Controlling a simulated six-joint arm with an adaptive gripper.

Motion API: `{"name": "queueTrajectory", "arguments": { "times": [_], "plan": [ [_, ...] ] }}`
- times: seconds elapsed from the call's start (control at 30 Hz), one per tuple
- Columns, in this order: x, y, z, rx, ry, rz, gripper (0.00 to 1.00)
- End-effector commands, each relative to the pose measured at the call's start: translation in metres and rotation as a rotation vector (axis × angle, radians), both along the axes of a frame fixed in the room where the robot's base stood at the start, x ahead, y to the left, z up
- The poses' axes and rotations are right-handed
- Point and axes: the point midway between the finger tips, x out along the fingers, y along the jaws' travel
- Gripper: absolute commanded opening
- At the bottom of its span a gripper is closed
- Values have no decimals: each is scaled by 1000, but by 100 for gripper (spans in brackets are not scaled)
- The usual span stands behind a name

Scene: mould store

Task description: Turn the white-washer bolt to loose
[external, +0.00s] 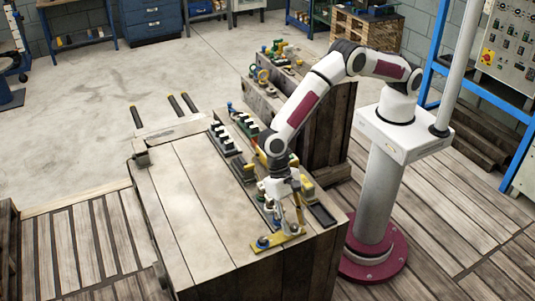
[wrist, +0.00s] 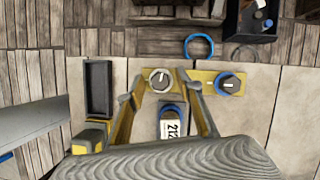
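The white-washer bolt (wrist: 160,80) has a grey head with a pale mark and a whitish ring around it. It sits on a yellow plate (wrist: 203,76), left of a blue-washer bolt (wrist: 230,84). In the external view, the yellow plate (external: 279,238) lies near the table's front corner, with the blue-washer bolt (external: 263,242) on it. My gripper (wrist: 159,93) is open in the wrist view, with a finger to each side of the white-washer bolt's line. It points down over the plate in the external view (external: 289,213). I cannot tell whether either finger touches the bolt.
A blue-ringed item with a numbered tag (wrist: 171,125) sits between my fingers, nearer the palm. A narrow dark tray (wrist: 99,90) lies left. A yellow and black object (wrist: 90,138) is below it. A blue ring (wrist: 198,46) lies beyond the plate. The tabletop's left half (external: 185,215) is clear.

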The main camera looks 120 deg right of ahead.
Motion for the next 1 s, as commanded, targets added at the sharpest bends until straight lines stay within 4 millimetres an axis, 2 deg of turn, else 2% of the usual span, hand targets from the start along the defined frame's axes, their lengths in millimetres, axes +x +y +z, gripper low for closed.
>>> {"name": "queueTrajectory", "arguments": {
  "times": [0.27, 0.77, 1.0],
  "plan": [
    [0, 0, 1, -1, -1, -73, 36],
    [-3, 0, 1, 0, 0, -391, 36],
    [-3, -11, 27, 1, -2, -407, 36]
  ]
}}
